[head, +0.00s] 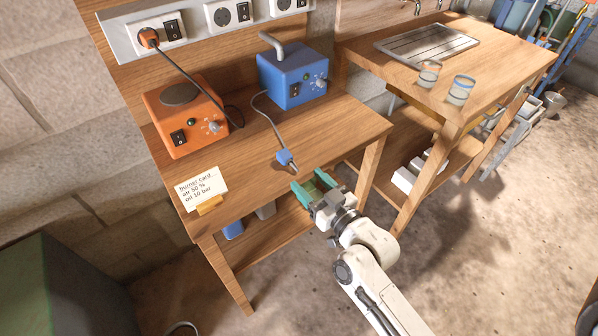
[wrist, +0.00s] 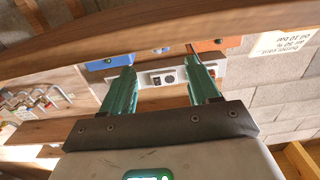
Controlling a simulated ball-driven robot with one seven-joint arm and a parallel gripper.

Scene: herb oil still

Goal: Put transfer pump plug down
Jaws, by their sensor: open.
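The blue transfer pump plug (head: 286,158) lies on the wooden bench top near its front edge, at the end of a dark cable. The cable runs back to the blue pump box (head: 292,76) at the rear of the bench. My gripper (head: 311,184), with green fingers, is open and empty just in front of the bench edge, a little to the lower right of the plug and apart from it. In the wrist view my gripper (wrist: 162,82) shows two spread fingers with nothing between them; the plug cannot be made out there.
An orange burner (head: 184,117) stands on the left of the bench, its plug in the socket strip (head: 205,20). A card (head: 202,187) stands at the front left. A second table (head: 500,62) with two glasses is at the right. The bench top left of the plug is clear.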

